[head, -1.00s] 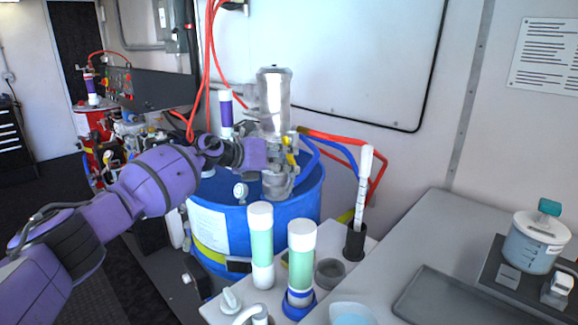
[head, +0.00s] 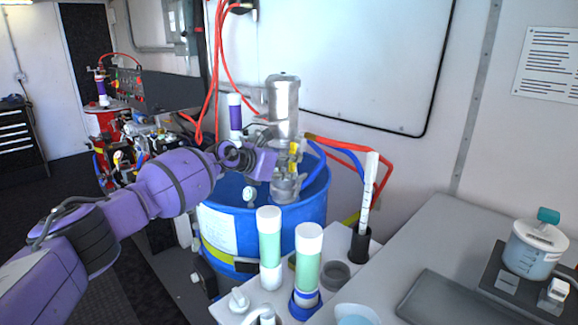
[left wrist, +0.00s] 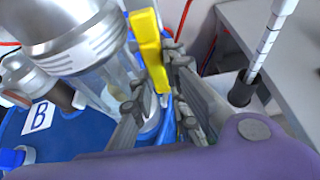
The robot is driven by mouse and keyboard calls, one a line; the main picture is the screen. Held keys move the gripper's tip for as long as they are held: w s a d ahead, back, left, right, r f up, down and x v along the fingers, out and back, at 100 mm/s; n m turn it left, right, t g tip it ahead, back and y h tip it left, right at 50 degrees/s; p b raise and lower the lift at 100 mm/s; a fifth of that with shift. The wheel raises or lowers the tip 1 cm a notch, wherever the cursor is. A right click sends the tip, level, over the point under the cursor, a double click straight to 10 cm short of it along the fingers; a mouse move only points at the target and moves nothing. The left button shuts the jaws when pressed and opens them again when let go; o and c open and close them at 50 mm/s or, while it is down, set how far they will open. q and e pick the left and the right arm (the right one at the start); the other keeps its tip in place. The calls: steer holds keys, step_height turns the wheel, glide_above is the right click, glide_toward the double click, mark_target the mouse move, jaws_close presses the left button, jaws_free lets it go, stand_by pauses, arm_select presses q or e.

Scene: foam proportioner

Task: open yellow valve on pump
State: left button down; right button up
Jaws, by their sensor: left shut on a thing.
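The pump (head: 282,108) is a silvery metal cylinder with fittings below, standing at the blue drum. Its yellow valve (head: 294,151) shows as a small patch just right of my left gripper (head: 281,162). In the left wrist view the yellow valve (left wrist: 149,45) is a long bar beside the clear and metal pump body (left wrist: 75,45). My left gripper (left wrist: 156,86) has its fingers on either side of the bar's lower part and is shut on it. The contact itself is partly hidden by the fingers. My right gripper is not in view.
The blue drum (head: 308,212) stands below the pump. Blue and red hoses run close on its right. Two green-filled tubes (head: 269,245) (head: 308,265) stand on the counter in front. A white marked stick (head: 369,190) stands in a black holder.

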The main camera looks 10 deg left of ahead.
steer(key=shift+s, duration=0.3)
arm_select(q)
steer(key=c, duration=2)
jaws_free()
steer(key=shift+a, duration=0.1)
steer(key=v, duration=1.2)
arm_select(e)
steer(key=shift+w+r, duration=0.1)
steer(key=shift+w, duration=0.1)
arm_select(q)
steer(key=shift+f, duration=0.15)
